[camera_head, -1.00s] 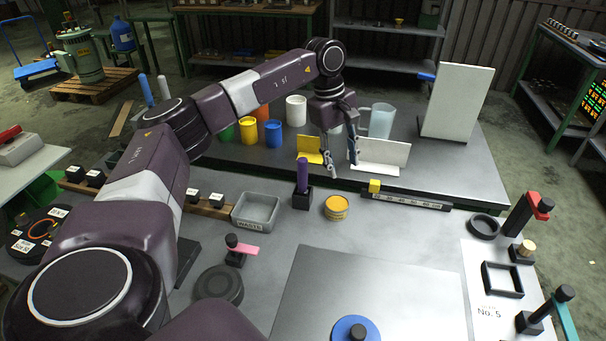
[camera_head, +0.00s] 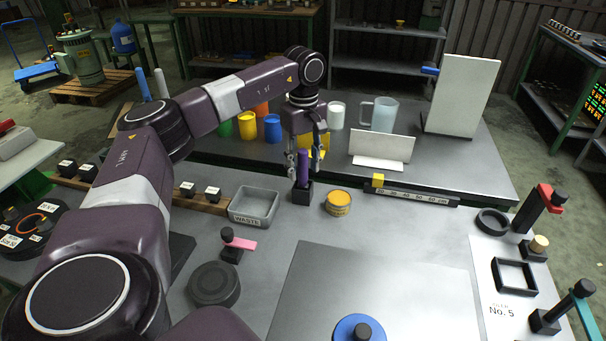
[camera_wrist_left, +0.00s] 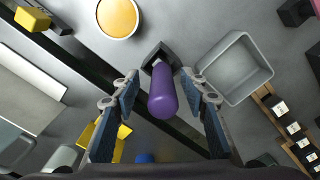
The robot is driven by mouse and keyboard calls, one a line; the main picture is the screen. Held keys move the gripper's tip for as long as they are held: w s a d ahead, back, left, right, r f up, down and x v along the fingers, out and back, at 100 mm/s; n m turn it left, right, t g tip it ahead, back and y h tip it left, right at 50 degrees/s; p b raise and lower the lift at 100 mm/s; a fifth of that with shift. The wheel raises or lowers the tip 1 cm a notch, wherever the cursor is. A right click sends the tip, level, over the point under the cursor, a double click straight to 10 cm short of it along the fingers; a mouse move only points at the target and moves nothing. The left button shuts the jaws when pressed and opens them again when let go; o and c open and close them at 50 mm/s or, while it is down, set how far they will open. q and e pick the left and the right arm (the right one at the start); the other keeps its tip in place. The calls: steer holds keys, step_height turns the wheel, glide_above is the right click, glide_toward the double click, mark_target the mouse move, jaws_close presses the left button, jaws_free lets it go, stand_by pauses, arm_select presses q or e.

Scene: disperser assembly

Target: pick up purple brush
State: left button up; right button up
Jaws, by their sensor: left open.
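The purple brush (camera_head: 303,168) stands upright in a small black square holder (camera_head: 302,195) on the grey table. In the left wrist view its purple handle (camera_wrist_left: 162,92) points up toward the camera, with the holder (camera_wrist_left: 160,53) behind it. My left gripper (camera_head: 305,168) hangs over the brush, fingers pointing down. Its two fingers (camera_wrist_left: 162,100) are open, one on each side of the handle, with visible gaps in the left wrist view. The brush's lower end is hidden in the holder. My right gripper is not in view.
A grey waste tray (camera_head: 255,206) is left of the holder, and a round yellow-topped tin (camera_head: 338,202) is right of it. A ruler bar with a yellow block (camera_head: 378,181) lies further right. Cups and a white stand (camera_head: 382,150) are behind.

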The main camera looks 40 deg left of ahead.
arm_select(q)
steer(key=shift+s+f, duration=0.2)
steer(key=shift+f, duration=1.05)
steer(key=shift+w+f, duration=0.1)
steer(key=shift+f, duration=0.3)
steer(key=shift+c, duration=0.3)
jaws_close()
steer(key=shift+r, duration=0.1)
step_height(320, 180, up, 14)
steer(key=shift+r+b, duration=0.1)
steer(key=shift+b, duration=0.25)
step_height(320, 180, up, 5)
steer(key=p, duration=0.1)
glide_above(303, 185)
steer(key=shift+w+a+r, duration=0.4)
